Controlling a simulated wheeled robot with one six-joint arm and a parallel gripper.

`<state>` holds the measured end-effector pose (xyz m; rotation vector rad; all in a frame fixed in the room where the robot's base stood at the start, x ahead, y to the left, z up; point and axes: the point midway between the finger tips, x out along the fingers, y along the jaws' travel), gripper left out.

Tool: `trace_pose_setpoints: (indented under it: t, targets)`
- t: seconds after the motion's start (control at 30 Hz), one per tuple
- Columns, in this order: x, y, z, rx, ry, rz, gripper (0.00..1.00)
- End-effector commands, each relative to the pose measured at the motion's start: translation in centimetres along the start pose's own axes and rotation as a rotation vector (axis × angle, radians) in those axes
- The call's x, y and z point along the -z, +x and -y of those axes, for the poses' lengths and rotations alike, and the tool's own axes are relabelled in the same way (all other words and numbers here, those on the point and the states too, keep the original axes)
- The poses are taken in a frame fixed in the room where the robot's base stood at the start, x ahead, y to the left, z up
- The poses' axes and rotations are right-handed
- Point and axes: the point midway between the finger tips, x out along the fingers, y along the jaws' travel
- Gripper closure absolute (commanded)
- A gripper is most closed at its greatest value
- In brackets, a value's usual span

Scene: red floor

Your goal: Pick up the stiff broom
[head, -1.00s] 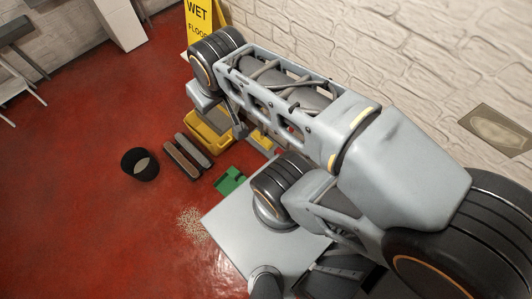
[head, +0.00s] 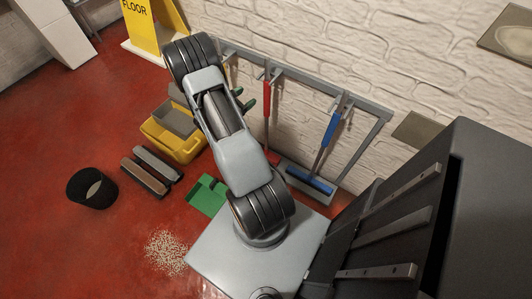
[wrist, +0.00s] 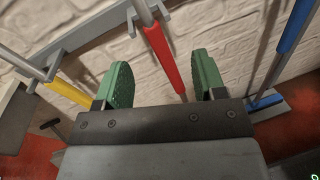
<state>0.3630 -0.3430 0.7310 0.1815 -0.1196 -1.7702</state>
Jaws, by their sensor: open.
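Long-handled tools hang on a grey wall rack (head: 372,105). One has a red handle (head: 267,105), and one has a blue handle (head: 330,130) with a wide blue head low down. A yellow handle (wrist: 68,92) shows at the left in the wrist view. I cannot tell which tool is the stiff broom. My gripper (wrist: 160,80) is open, with green finger pads held apart. The red handle (wrist: 166,60) shows between the pads, and nothing is gripped. In the head view, my gripper (head: 246,100) is left of the red handle; its lower end is partly hidden by my arm.
A yellow bucket (head: 158,142), a green dustpan-like piece (head: 205,197), two long dark blocks (head: 145,177) and a black bin (head: 92,188) stand on the red floor. Pale grains (head: 166,252) lie scattered. A yellow wet-floor sign (head: 142,30) stands by the brick wall.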

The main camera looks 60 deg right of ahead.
Motion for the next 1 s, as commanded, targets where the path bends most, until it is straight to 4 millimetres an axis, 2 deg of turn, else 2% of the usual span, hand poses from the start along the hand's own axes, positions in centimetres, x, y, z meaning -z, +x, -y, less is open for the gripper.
trace_pose_setpoints:
  t: [0.03,0.1,0.2,0.3,0.43,0.7,1.0]
  targets:
    - [3.6,0.7,0.7,-0.037,-0.050,0.013,0.36]
    - [6.1,1.1,1.1,-0.088,-0.098,0.027,0.36]
    - [8.7,1.5,1.6,-0.144,-0.144,0.037,0.36]
    - [10.2,2.0,1.8,-0.177,-0.170,0.041,0.36]
    - [10.9,3.7,1.7,-0.193,-0.182,0.043,0.36]
    - [10.8,8.2,0.8,-0.196,-0.184,0.044,0.36]
    - [10.7,10.3,0.3,-0.197,-0.185,0.042,0.36]
